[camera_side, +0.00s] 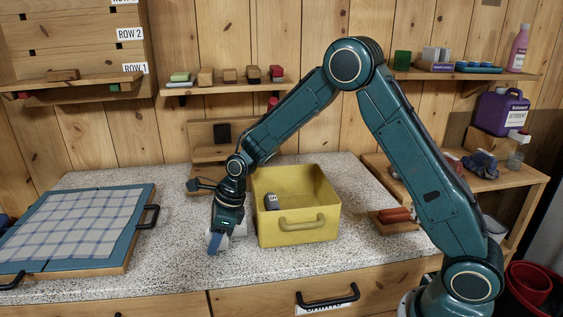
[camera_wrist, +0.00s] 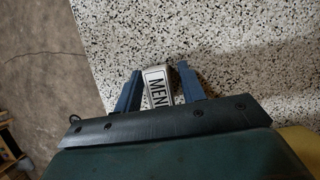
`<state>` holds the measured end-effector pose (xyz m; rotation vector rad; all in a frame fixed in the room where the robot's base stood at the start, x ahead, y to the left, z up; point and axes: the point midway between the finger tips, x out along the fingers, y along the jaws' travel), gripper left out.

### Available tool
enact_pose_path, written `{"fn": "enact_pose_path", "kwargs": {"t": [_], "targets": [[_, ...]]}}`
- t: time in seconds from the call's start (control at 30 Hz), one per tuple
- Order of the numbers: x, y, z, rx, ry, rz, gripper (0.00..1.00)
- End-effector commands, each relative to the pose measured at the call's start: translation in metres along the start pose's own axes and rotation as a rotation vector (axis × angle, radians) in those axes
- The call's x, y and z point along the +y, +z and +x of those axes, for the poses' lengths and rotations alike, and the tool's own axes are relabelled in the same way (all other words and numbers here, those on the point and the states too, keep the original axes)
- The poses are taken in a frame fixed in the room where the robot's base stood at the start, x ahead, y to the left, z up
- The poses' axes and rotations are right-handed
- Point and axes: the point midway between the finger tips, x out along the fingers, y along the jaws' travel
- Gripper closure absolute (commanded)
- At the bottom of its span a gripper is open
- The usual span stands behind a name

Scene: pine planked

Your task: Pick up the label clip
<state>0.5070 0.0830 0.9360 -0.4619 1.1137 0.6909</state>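The label clip (camera_wrist: 157,86) is a pale, small piece with a black-framed white face reading "MEN", the rest of the word cut off from view. In the wrist view it sits between the two blue fingers of my gripper (camera_wrist: 159,76), very close to both. I cannot tell whether the fingers press on it or stand just clear. In the side view my gripper (camera_side: 216,242) points down, low over the speckled counter, left of the yellow bin. The clip is mostly hidden there by the fingers.
The yellow bin (camera_side: 297,232) with a dark item (camera_side: 271,202) inside stands just right of my gripper. A blue-framed board with a checked cloth (camera_side: 80,224) lies to the left. The counter (camera_side: 180,265) is clear near its front edge.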

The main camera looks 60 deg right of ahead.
Motion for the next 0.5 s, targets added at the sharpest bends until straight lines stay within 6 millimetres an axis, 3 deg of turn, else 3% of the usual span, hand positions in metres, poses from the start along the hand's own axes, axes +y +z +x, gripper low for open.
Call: {"fn": "enact_pose_path", "kwargs": {"t": [0.03,0.2,0.5], "targets": [[0.0,0.0,-0.0001,0.0,0.0,0.0,0.7],[0.0,0.0,-0.0001,0.0,0.0,0.0,1.0],[-0.0001,0.0004,-0.001,0.0,0.0,0.0,1.0]]}}
